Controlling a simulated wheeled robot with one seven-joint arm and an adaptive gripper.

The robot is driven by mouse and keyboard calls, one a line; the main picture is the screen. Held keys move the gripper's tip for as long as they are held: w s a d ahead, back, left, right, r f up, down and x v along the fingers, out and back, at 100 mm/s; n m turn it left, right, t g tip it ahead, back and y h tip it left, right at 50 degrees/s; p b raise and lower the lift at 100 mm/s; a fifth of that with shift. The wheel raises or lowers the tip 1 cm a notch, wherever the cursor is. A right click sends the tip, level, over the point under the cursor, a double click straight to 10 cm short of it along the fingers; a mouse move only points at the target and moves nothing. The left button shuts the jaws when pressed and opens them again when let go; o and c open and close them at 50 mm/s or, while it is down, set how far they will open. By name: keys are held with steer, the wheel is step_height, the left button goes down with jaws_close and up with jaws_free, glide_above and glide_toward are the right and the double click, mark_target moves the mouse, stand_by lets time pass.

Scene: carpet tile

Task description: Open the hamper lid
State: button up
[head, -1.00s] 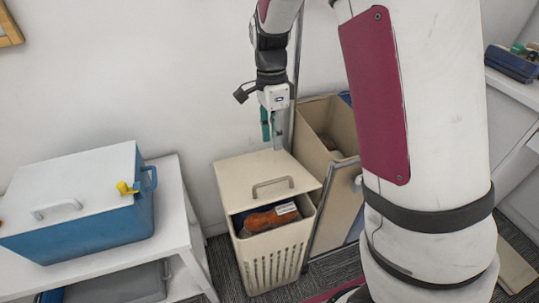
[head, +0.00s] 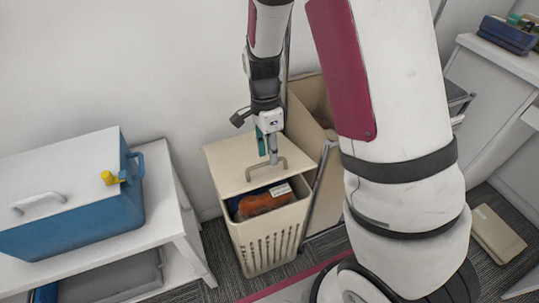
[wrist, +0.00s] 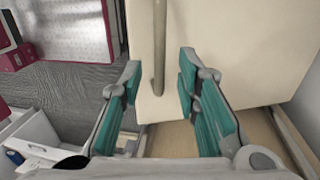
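The beige hamper (head: 268,243) stands on the floor with slotted sides. Its lid (head: 228,160) covers the rear of the top; the front is uncovered, showing an orange item (head: 262,201) inside. I cannot tell whether the lid is tilted or set back. A grey-brown bar handle (head: 245,171) is on the lid. My gripper (head: 268,155) points down at the lid, close to the handle. In the wrist view, my gripper (wrist: 157,76) is open, its teal fingers apart, with the handle (wrist: 159,45) showing between them. Contact with the handle is not visible.
A blue box (head: 85,215) with a white lid and yellow latch stands on a white table (head: 185,225) at left. A taller beige bin (head: 306,108) stands behind the hamper at right. A metal post (head: 318,190) runs close to the hamper's right side. A wall is behind.

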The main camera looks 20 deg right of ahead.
steer(key=shift+s+f, duration=0.15)
steer(key=shift+f, duration=0.5)
jaws_close()
steer(key=shift+r, duration=0.1)
